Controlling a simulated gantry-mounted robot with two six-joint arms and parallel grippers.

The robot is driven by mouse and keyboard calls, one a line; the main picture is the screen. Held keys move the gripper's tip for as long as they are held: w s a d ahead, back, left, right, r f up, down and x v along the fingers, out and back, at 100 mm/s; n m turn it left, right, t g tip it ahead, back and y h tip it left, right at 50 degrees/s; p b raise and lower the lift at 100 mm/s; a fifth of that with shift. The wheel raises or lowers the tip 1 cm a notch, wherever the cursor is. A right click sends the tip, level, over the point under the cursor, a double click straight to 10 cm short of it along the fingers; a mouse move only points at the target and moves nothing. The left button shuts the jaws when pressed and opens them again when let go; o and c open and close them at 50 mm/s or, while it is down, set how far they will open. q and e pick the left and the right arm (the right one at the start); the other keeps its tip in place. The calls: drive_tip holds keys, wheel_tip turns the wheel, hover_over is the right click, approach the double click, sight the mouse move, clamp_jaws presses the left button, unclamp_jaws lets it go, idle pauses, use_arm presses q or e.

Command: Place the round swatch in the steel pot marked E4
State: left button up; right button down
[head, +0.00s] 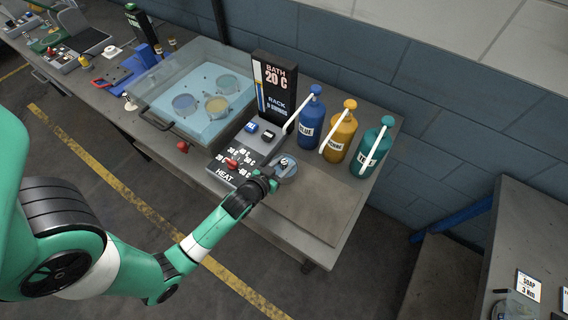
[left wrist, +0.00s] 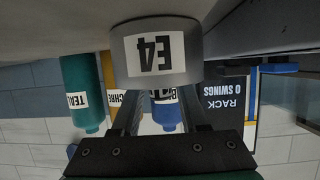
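A small round steel pot (head: 288,174) stands on the bench in front of the bath display. In the left wrist view the pot (left wrist: 187,60) carries a white label reading E4, upside down in the picture. Something small and pale sits on its top; I cannot tell what. My left gripper (head: 271,179) is low beside the pot, on its left in the head view. In the left wrist view its two fingers (left wrist: 157,108) are spread apart, pointing at the pot; contact is unclear. I cannot make out the round swatch. My right gripper is out of view.
A clear water bath (head: 160,85) holding several round vessels stands left of the bath display (head: 275,85). A control panel (head: 236,163) lies near my gripper. Blue (head: 311,115), yellow (head: 340,135) and teal (head: 371,150) bottles stand behind the pot. The bench front right is clear.

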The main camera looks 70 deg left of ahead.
use_arm(q)
drive_tip(key=shift+s+r, duration=0.1)
drive_tip(key=shift+r, duration=0.15)
drive_tip(key=p+v, duration=0.1)
drive_tip(key=v, duration=1)
drive_tip(key=shift+s+d, duration=0.25)
drive_tip(key=shift+r, duration=0.1)
